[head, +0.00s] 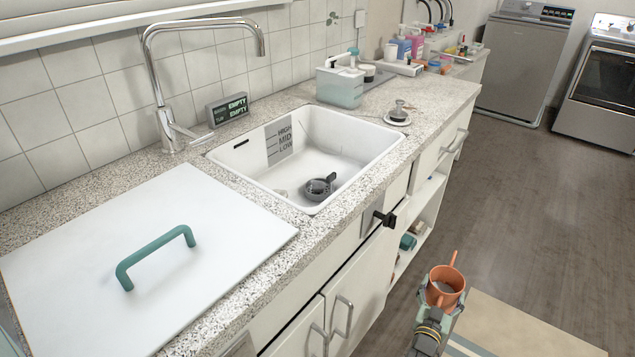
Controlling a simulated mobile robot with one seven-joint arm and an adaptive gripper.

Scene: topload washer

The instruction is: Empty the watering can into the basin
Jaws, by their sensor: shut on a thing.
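The watering can (446,281) is a small terracotta-orange vessel with a thin part sticking up from its far rim. My gripper (440,292) is shut on it at the lower right, out over the floor in front of the cabinets. The can looks roughly upright, and something greyish shows inside, but I cannot tell how full it is. The basin (335,127) is a white rectangular sink set in the speckled counter, up and left of the can. It has HIGH, MID and LOW marks on its wall, and a dark round plug-like piece (319,187) lies on its floor.
A chrome faucet (160,75) arches behind the basin. A small display (228,109) reads EMPTY on two lines. A white board with a green handle (155,257) covers the near counter. A black knob (385,219) juts from the cabinet front. Open floor lies right.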

